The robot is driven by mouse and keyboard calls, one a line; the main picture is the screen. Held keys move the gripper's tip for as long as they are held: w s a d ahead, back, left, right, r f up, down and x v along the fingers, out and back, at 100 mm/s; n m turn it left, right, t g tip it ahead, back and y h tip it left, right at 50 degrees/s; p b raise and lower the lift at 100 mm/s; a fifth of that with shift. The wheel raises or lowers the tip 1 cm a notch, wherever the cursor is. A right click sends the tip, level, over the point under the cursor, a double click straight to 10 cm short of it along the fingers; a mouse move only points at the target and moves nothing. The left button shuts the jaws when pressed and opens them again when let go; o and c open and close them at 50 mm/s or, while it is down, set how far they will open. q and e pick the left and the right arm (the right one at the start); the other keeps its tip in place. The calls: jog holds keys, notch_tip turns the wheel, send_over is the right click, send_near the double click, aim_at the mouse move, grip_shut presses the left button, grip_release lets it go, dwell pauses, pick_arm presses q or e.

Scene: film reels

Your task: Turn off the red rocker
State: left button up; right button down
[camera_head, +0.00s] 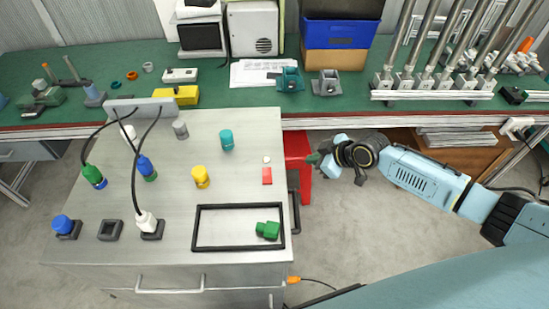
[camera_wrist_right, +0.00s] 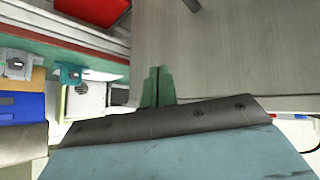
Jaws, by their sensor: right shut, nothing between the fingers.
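The red rocker (camera_head: 267,176) is a small red block near the right edge of the grey cabinet top (camera_head: 240,190). A small white round piece (camera_head: 267,160) is just behind it. My right gripper (camera_head: 312,158) is shut and empty. In the head view its green fingertips point left, a short way right of the rocker and apart from it. The closed fingers also show in the right wrist view (camera_wrist_right: 158,88); I cannot make out the rocker there. My left gripper is not in view.
Yellow (camera_head: 201,177) and teal (camera_head: 226,140) cylinders stand left of the rocker. A black-framed area (camera_head: 194,228) with a green connector (camera_head: 268,230) lies in front. A red stool (camera_head: 296,150) is beside the cabinet. A green workbench (camera_head: 240,98) runs behind.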

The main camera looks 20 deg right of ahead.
jog(key=s+a+r+n+g+y, duration=0.1)
jog(key=s+a+r+n, duration=0.2)
jog(key=r, duration=0.6)
jog(key=s+a+r+n+g+y+p, duration=0.1)
jog(key=s+a+r+n+g+y, duration=0.1)
jog(key=s+r, duration=0.3)
notch_tip(320, 180, up, 5)
jog(key=shift+a+f+n+g, duration=0.2)
jog(key=shift+a+n+g, duration=0.1)
jog(key=shift+a+n, duration=0.5)
jog(key=shift+w+a, duration=0.1)
jog(key=p, duration=0.1)
send_over(263, 171)
jog(key=s+d, duration=0.2)
notch_tip(263, 171, down, 7)
jog(key=shift+d+r, duration=0.1)
jog(key=shift+d, duration=0.05)
jog(key=f, duration=0.2)
jog(key=shift+w+d+f, duration=0.1)
jog(key=shift+w+f, duration=0.15)
jog(key=shift+f, duration=0.15)
jog(key=shift+w+f, duration=0.1)
jog(key=shift+f, duration=0.6)
